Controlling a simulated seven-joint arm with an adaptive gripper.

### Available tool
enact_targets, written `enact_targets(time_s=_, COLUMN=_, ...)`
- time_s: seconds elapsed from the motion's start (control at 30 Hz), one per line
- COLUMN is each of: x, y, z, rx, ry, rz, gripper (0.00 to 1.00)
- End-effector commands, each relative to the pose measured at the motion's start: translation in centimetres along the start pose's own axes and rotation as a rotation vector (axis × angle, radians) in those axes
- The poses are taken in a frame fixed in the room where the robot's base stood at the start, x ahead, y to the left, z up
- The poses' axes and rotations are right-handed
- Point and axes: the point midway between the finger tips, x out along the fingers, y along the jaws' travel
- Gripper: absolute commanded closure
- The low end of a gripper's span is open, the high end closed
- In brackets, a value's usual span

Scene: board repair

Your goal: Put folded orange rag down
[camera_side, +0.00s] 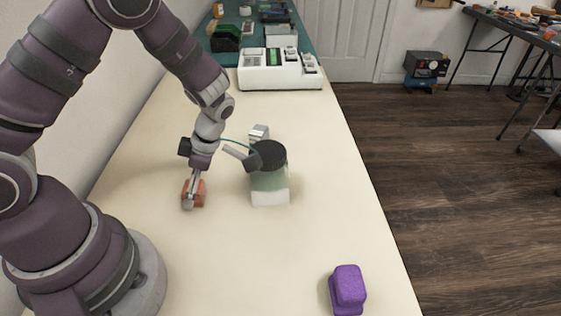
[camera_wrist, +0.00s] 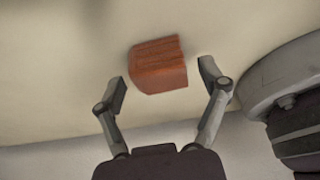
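The folded orange rag (camera_side: 200,189) looks like a small reddish-orange block and lies on the cream tabletop below my gripper (camera_side: 191,192). In the wrist view the rag (camera_wrist: 158,64) sits just ahead of and between the fingertips of my gripper (camera_wrist: 164,84). The two fingers are spread wide, with a gap showing on each side of the rag. Neither finger appears to touch it. In the side view the fingers hide part of the rag.
A jar (camera_side: 270,181) with a dark lid stands to the right of my gripper, with a small grey-white object (camera_side: 259,132) behind it. A purple block (camera_side: 347,288) lies near the front right edge. A white device (camera_side: 279,77) stands at the back. The front middle tabletop is clear.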

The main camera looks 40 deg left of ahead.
Motion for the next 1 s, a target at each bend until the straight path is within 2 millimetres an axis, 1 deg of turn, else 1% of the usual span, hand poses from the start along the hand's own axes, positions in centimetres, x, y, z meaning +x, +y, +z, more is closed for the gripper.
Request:
enact_targets(time_s=0.27, x=-0.1, y=0.0, z=0.0, rx=0.000, ry=0.000, rz=0.001, gripper=0.23)
enact_targets(time_s=0.37, x=-0.9, y=0.1, z=0.0, rx=0.000, ry=-0.002, rz=0.003, gripper=0.23)
enact_targets(time_s=0.47, x=-2.9, y=0.1, z=0.0, rx=0.001, ry=-0.007, rz=0.006, gripper=0.23)
enact_targets(time_s=0.6, x=-6.7, y=0.0, z=0.0, rx=0.001, ry=-0.009, rz=0.005, gripper=0.23)
enact_targets(time_s=0.7, x=-9.2, y=0.1, z=0.0, rx=0.001, ry=-0.007, rz=0.005, gripper=0.23)
enact_targets(time_s=0.8, x=-11.0, y=0.1, z=0.0, rx=0.000, ry=-0.002, rz=0.006, gripper=0.23)
enact_targets(time_s=0.9, x=-12.0, y=0.0, z=-0.1, rx=0.003, ry=-0.003, rz=0.003, gripper=0.23)
enact_targets(time_s=0.97, x=-12.5, y=-0.1, z=-0.3, rx=0.041, ry=-0.018, rz=0.003, gripper=0.23)
enact_targets(time_s=1.0, x=-13.0, y=-0.1, z=-0.5, rx=0.106, ry=-0.044, rz=0.009, gripper=0.23)
